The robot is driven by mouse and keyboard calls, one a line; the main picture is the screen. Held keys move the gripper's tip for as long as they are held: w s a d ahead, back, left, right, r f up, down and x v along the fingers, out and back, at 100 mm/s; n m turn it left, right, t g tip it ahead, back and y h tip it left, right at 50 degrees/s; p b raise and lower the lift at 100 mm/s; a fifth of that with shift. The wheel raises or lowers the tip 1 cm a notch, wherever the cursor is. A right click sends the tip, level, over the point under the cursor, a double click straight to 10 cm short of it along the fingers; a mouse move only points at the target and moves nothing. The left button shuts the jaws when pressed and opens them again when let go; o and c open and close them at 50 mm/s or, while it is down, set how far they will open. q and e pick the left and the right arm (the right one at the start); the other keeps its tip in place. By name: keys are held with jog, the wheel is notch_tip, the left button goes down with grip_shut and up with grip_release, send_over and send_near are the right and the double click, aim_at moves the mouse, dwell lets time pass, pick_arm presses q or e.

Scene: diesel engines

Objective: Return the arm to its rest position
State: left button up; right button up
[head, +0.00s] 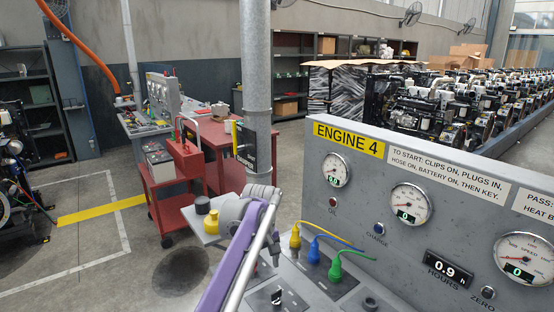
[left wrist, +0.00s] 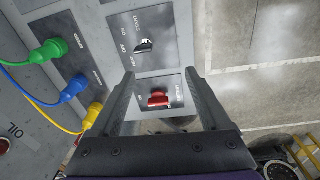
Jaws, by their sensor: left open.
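My left arm (head: 238,255), with a purple link, reaches over the grey ENGINE 4 console (head: 420,195) in the head view. My left gripper (left wrist: 160,78) shows clearly in the left wrist view, its two dark fingers apart with nothing held. A red switch knob (left wrist: 158,98) on a dark plate shows between the fingers; I cannot tell how far below them it is. A key switch (left wrist: 143,46) shows just beyond the fingertips. My right gripper is not in view.
Yellow (head: 295,238), blue (head: 313,251) and green (head: 335,268) plugs with cables sit on the console near my arm. A red cart (head: 165,190) and a grey post (head: 257,80) stand beyond. Open floor (head: 100,255) lies to the left.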

pick_arm(q)
jog(key=s+a+m+t, duration=0.2)
jog(key=s+a, duration=0.3)
jog(key=s, duration=0.4)
jog(key=s+a+m+t, duration=0.1)
jog(key=s+a, duration=0.4)
jog(key=s, duration=0.3)
jog(key=s+a+f+m+t, duration=0.1)
jog(key=s+a+f, duration=0.1)
jog(key=s+f, duration=0.3)
jog(key=s+a+f+m+t, duration=0.1)
jog(key=s+f, duration=0.4)
jog(key=s, duration=0.5)
jog(key=shift+s+a+m, duration=0.35)
jog(key=shift+a+m, duration=0.15)
jog(key=shift+m, duration=0.1)
